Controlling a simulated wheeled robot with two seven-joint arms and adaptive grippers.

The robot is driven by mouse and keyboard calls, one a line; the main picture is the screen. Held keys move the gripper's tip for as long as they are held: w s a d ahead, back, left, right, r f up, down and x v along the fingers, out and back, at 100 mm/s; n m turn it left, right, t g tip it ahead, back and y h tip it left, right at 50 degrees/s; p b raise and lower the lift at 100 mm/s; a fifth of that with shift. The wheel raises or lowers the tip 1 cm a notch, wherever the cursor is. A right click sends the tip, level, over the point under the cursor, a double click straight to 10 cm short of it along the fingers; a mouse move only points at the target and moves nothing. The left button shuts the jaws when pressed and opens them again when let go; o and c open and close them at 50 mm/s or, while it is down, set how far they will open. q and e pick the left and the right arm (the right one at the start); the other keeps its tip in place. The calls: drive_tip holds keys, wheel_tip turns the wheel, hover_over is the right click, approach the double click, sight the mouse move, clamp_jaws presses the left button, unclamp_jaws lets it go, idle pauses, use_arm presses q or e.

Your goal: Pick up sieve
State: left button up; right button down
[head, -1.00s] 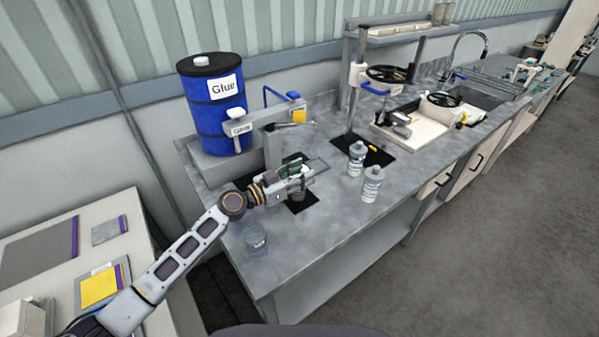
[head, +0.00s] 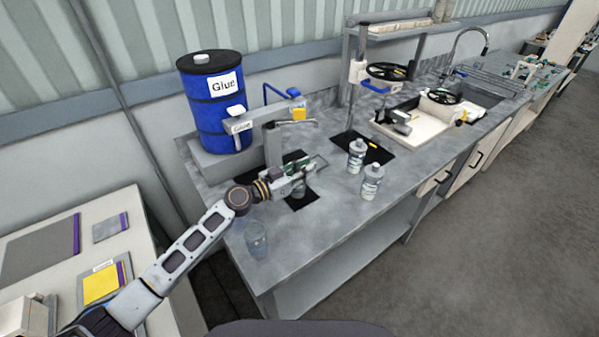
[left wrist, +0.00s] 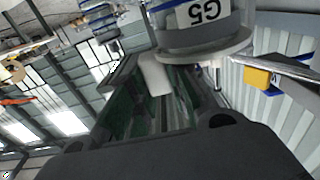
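My left gripper (head: 304,174) reaches over the bench in front of the glue stand, above a black mat (head: 305,199). A small grey object (head: 299,190) stands on the mat, partly hidden by it. In the left wrist view a round, flanged container marked G5 (left wrist: 203,28) shows at the top, just past the green-padded fingers (left wrist: 165,103). I cannot tell whether they touch it or how far they are closed. Nothing can be surely identified as the sieve; its mesh is not visible. My right gripper is out of view.
A blue glue drum (head: 212,112) stands behind the gripper. A clear beaker (head: 256,240) is near the bench's front-left corner. Two white bottles (head: 356,156) (head: 372,182) stand to the right.

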use_arm(q)
clamp_jaws()
drive_tip(key=shift+r, duration=0.15)
drive_tip(key=shift+r+p, duration=0.75)
drive_tip(key=shift+r, duration=4.15)
